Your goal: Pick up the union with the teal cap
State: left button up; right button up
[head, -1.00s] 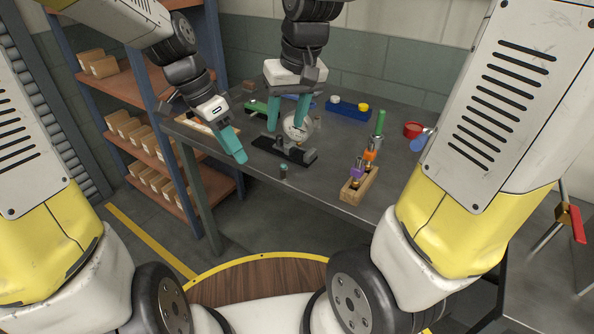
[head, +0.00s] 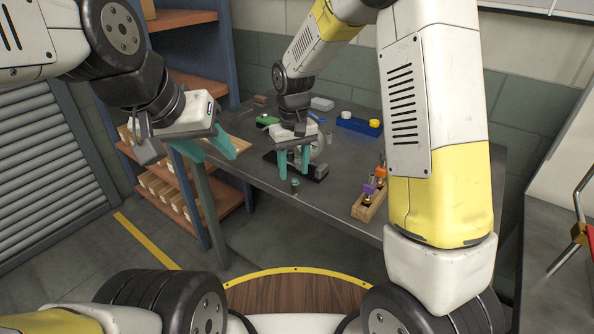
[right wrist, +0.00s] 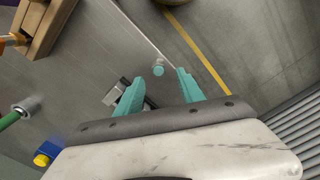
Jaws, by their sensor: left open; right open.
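The union with the teal cap (head: 295,187) is a small dark cylinder standing upright near the table's front edge. My right gripper (head: 294,172) is open, just above and behind it in the head view, with its teal fingertips pointing down. In the right wrist view the teal cap (right wrist: 158,69) lies just beyond and between the spread fingertips of the gripper (right wrist: 156,82), apart from both. My left gripper (head: 212,150) is open and empty, in the air off the table's left end.
A wooden holder (head: 366,210) with purple- and orange-capped unions is to the right. A blue holder (head: 358,126) is at the back. Shelves (head: 178,85) stand left.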

aim_at(294, 181)
notch_tip(294, 181, down, 6)
jog(key=shift+d+r, duration=0.1)
jog(key=shift+r, duration=0.15)
jog(key=shift+c, duration=0.3)
grip_shut()
